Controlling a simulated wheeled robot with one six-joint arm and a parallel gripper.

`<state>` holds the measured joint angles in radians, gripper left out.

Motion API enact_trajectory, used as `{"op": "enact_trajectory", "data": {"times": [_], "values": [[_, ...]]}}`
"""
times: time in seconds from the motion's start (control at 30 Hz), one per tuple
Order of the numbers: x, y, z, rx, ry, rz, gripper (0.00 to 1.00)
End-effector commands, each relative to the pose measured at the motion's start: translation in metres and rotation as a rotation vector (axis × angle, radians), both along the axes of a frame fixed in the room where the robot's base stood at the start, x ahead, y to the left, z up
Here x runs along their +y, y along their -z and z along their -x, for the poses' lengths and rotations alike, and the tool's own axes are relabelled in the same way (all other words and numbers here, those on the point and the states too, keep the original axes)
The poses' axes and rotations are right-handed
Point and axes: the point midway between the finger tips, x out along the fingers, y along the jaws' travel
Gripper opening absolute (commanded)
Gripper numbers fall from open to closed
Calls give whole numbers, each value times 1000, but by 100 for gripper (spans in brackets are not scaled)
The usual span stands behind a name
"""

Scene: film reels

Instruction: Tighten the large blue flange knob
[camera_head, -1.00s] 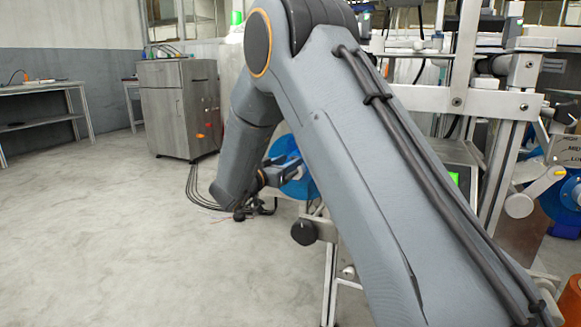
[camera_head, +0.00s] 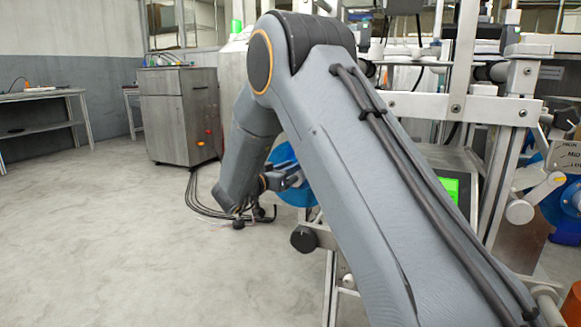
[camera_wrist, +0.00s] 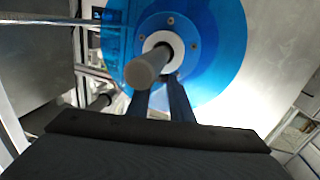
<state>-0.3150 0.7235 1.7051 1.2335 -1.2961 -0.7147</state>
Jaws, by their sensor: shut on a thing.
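The large blue flange (camera_wrist: 225,40) fills the upper middle of the wrist view. Its bolted blue hub (camera_wrist: 185,22) has a pale ring and a grey shaft (camera_wrist: 150,68) pointing toward the camera. My gripper (camera_wrist: 163,88) reaches up from below with two dark fingers, their tips at the hub's lower side beneath the shaft. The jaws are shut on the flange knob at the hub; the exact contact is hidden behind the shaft. In the head view, the blue flange (camera_head: 284,153) shows partly behind my arm, with my gripper (camera_head: 290,178) against its left side.
A black round knob (camera_head: 304,239) sticks out from the machine frame just below the flange. A green-lit screen (camera_head: 450,189) and a second blue reel (camera_head: 560,208) are to the right. A grey cabinet (camera_head: 178,112) stands behind, with clear floor at left.

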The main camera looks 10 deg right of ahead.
Motion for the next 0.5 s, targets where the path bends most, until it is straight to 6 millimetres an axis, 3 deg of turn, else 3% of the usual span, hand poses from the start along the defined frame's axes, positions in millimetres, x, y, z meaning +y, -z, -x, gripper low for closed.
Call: {"op": "enact_trajectory", "data": {"times": [0.5], "values": [[4, -1, -5, -11, 234, 7, 0]]}}
